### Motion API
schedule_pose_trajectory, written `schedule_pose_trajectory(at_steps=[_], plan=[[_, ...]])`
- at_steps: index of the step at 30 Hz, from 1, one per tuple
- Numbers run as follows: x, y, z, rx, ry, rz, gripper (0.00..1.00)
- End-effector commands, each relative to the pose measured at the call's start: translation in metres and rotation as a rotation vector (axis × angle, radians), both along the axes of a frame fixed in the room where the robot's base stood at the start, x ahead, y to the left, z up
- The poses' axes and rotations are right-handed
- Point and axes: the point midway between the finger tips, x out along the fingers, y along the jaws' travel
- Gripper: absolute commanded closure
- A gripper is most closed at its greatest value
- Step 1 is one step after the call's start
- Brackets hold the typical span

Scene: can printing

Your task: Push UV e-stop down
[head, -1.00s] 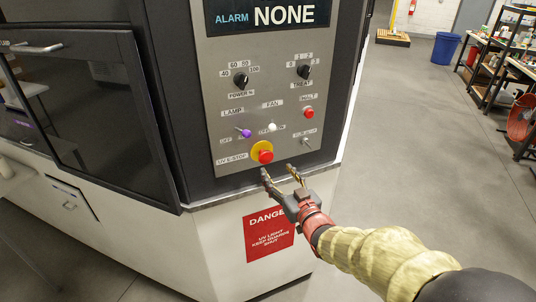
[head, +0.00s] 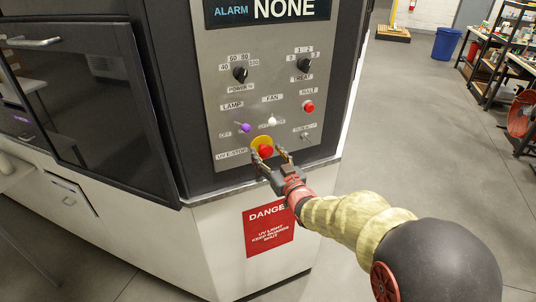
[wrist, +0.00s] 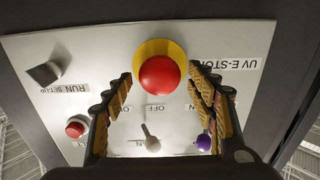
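The UV e-stop is a red mushroom button (head: 265,151) on a yellow round base, low on the grey control panel (head: 225,110). In the wrist view the red button (wrist: 159,77) sits on its yellow ring, with the label "UV E-STOP" (wrist: 219,65) beside it. My gripper (head: 267,157) is open at the button. Its fingers (wrist: 160,86) show on either side of the button in the wrist view, with nothing between them clearly gripped. I cannot tell whether the fingers touch the button.
A purple-tipped lamp switch (head: 244,127), a white-tipped fan switch (head: 272,121) and a red halt button (head: 308,106) are close above. Two black knobs (head: 240,74) sit higher. A metal ledge (head: 260,182) runs below the panel.

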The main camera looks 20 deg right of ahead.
Motion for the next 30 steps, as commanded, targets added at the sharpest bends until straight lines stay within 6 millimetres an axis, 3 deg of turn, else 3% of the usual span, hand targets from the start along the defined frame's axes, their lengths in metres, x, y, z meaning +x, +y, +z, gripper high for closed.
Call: schedule_pose_trajectory(at_steps=[30], plan=[[-0.0002,-0.0001,0.0002,0.0,0.0,0.0,1.0]])
